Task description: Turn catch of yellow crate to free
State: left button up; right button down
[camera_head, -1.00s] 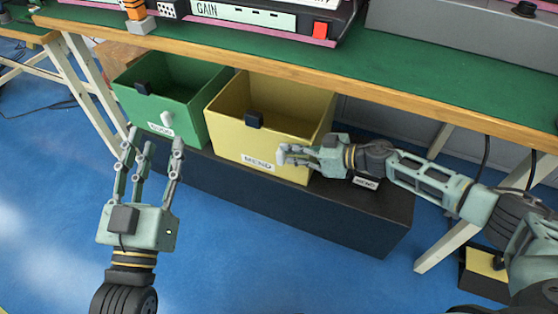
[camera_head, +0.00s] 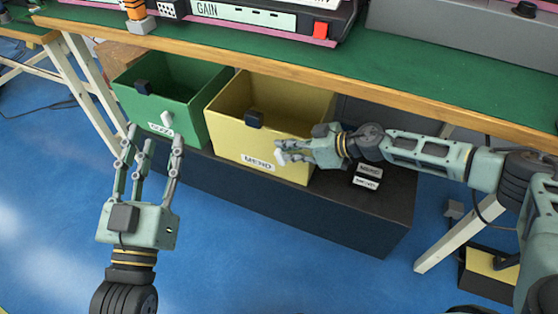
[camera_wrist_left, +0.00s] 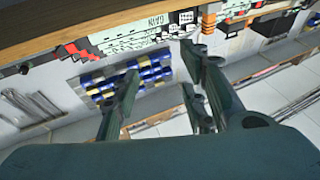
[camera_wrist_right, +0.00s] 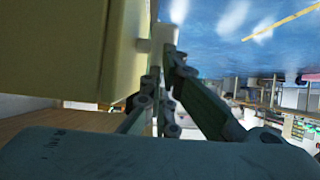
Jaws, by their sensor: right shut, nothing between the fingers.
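The yellow crate (camera_head: 225,142) sits on a dark base under the bench, its front labelled MEND. Its white catch (camera_head: 280,157) is at the right of the crate's front, partly covered by my right gripper. My right gripper (camera_head: 283,147) is shut and empty, its fingertips right at the catch. The right wrist view shows the white catch (camera_wrist_right: 161,36) just beyond the fingertips, beside the yellow crate wall (camera_wrist_right: 55,45); I cannot tell whether they touch. My left gripper (camera_head: 154,140) is open and empty, left of the yellow crate and in front of the green crate.
The green crate (camera_head: 190,112) stands left of the yellow one, with its own white catch (camera_head: 167,118). The green-topped bench (camera_head: 400,90) overhangs both crates. The dark base (camera_head: 340,221) extends to the right, with small labels (camera_head: 368,174) on top. Blue floor in front is clear.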

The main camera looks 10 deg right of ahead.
jog(key=shift+a, duration=0.1)
jog(key=shift+r, duration=0.15)
jog(key=shift+w+a, duration=0.15)
jog(key=shift+a, duration=0.1)
pick_arm(q)
jog(key=shift+w+a, duration=0.15)
jog(key=shift+a, duration=0.1)
jog(key=shift+f, duration=0.1)
jog(key=shift+w+a+f+g, duration=0.15)
jog(key=shift+f+g, duration=0.25)
jog(key=shift+f, duration=0.25)
jog(key=shift+w+f+g, duration=0.1)
jog(key=shift+f+g, duration=0.3)
jog(key=shift+f, duration=0.25)
pick_arm(e)
jog(key=shift+s+d+f, duration=0.35)
jog(key=shift+s+d, duration=0.15)
jog(key=shift+d, duration=0.3)
